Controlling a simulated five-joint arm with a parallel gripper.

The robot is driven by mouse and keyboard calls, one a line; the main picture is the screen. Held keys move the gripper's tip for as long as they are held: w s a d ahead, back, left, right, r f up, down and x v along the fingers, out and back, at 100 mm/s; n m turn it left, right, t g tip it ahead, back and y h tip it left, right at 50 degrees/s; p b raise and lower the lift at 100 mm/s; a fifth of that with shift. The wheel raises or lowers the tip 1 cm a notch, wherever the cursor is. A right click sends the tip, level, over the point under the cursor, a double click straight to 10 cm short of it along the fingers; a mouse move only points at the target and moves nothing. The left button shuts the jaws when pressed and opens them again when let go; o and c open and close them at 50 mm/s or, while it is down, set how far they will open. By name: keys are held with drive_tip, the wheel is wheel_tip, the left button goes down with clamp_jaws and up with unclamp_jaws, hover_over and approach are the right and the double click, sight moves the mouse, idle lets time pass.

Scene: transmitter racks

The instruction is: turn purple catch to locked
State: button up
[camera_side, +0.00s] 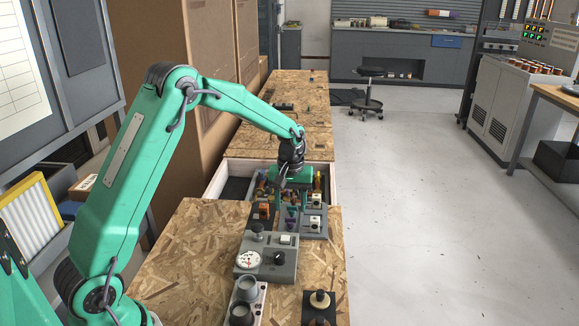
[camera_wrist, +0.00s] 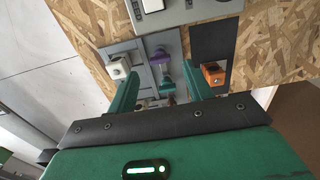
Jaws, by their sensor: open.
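The purple catch (camera_wrist: 160,57) sits on a grey panel (camera_wrist: 147,45) in the wrist view, ahead of my fingers and roughly between them. A small purple part, probably the same catch, also shows in the side view (camera_side: 291,211). A dark green part (camera_wrist: 165,80) lies just below the purple one in the wrist view. My gripper (camera_wrist: 164,90) is open, with its two green fingers apart and nothing seen held. In the side view my gripper (camera_side: 291,178) is low over the far part of the panel, behind the catch. Whether the catch is locked I cannot tell.
A white block (camera_wrist: 118,68) stands near my left finger and an orange block (camera_wrist: 213,73) near my right finger. In the side view, a gauge box (camera_side: 266,258) and knobs stand nearer on the chipboard bench (camera_side: 185,260). A white-walled tray (camera_side: 214,178) surrounds my gripper's area.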

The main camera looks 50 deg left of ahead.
sight(290, 218)
drive_tip(key=shift+f, duration=2.05)
drive_tip(key=c, duration=1)
